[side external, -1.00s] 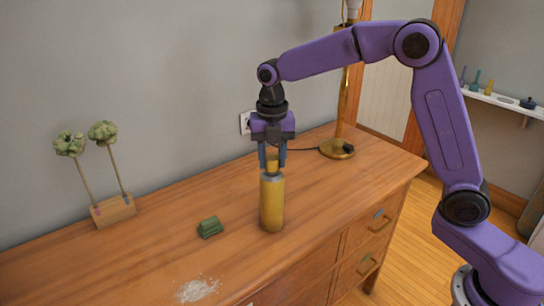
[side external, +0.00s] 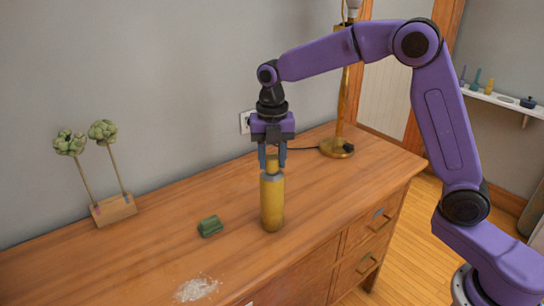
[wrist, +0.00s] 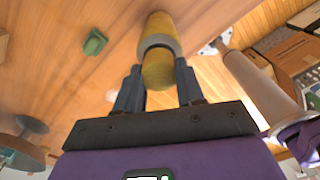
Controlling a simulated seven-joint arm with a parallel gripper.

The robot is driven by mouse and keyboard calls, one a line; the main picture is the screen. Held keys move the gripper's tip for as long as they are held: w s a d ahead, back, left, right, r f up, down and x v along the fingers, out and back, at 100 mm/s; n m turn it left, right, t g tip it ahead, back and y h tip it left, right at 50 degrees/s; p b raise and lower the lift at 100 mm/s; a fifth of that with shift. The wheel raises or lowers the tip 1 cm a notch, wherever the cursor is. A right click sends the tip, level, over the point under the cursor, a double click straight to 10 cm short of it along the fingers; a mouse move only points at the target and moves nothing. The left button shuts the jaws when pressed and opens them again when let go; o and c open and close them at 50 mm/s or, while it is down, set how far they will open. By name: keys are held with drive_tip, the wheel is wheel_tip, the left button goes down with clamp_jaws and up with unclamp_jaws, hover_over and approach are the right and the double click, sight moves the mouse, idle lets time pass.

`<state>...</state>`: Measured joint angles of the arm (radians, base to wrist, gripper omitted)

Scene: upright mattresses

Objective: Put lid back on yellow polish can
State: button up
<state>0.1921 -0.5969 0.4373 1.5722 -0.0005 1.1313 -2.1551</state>
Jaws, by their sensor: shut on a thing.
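The yellow polish can (side external: 272,208) stands upright on the wooden dresser top, with a grey collar at its upper end. My gripper (side external: 272,164) points straight down over it, with its fingers shut on the yellow lid (side external: 272,161). The lid is in line with the can, right at its top; I cannot tell if it is fully seated. In the wrist view, the lid (wrist: 158,70) sits between the fingertips (wrist: 157,80), and the can (wrist: 157,25) with its grey collar shows just beyond it.
A small green block (side external: 210,227) lies left of the can, and white powder (side external: 196,290) lies near the front edge. A wooden stand (side external: 114,210) with two green heads is at far left. A brass lamp base (side external: 337,148) stands behind right. The dresser top right of the can is clear.

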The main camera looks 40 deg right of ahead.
idle(0.4)
drive_tip(key=o, duration=1.6)
drive_tip(key=shift+o, duration=0.2)
drive_tip(key=shift+r, duration=0.15)
drive_tip(key=shift+r, duration=3.35)
clamp_jaws()
drive_tip(key=shift+f, duration=2.65)
drive_tip(key=shift+r, duration=0.1)
